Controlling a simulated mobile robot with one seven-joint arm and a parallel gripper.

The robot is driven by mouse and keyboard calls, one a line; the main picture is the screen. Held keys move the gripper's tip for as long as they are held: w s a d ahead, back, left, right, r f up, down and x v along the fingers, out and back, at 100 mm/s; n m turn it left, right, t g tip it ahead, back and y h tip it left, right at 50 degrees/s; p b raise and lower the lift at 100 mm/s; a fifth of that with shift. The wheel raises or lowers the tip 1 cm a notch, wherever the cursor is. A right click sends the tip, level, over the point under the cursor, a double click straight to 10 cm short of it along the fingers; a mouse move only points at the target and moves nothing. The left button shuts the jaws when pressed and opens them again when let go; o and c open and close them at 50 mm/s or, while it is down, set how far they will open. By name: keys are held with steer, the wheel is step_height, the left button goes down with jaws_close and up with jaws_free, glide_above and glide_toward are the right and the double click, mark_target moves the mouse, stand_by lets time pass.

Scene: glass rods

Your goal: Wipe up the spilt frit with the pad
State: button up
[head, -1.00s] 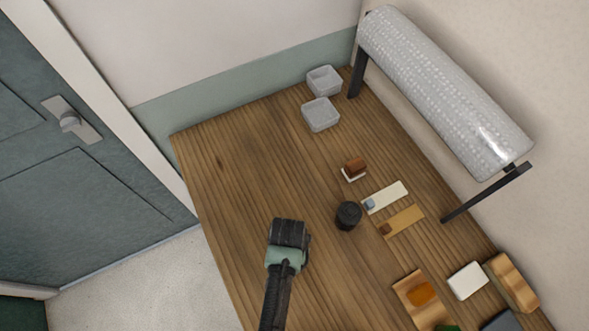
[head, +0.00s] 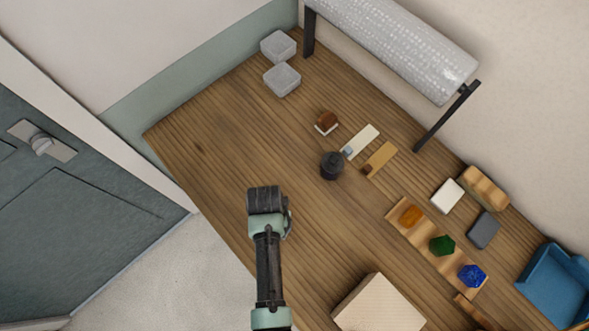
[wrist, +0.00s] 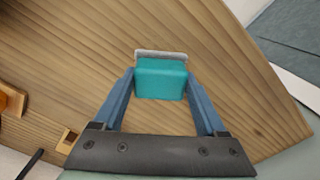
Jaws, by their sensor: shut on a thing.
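My gripper (head: 266,198) is over the bare left part of the wooden table in the head view. In the wrist view my gripper (wrist: 160,82) is shut on a teal pad (wrist: 160,80) with a grey underside strip, held between its two blue fingers. The head view hides the pad behind my gripper. I cannot tell whether the pad touches the table. No spilt frit can be made out in either view; the patch under the pad and gripper is hidden.
A dark jar (head: 331,167) stands right of my gripper. Beyond are a brown-topped block (head: 326,122) and two grey bins (head: 282,79). A rack (head: 425,255) with orange, green and blue pieces and a pale box (head: 378,306) lie nearer. The far-left table (head: 205,150) is clear.

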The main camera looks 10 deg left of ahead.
steer(key=shift+r+p, duration=1.45)
steer(key=shift+r, duration=0.5)
steer(key=shift+w+a+f, duration=0.1)
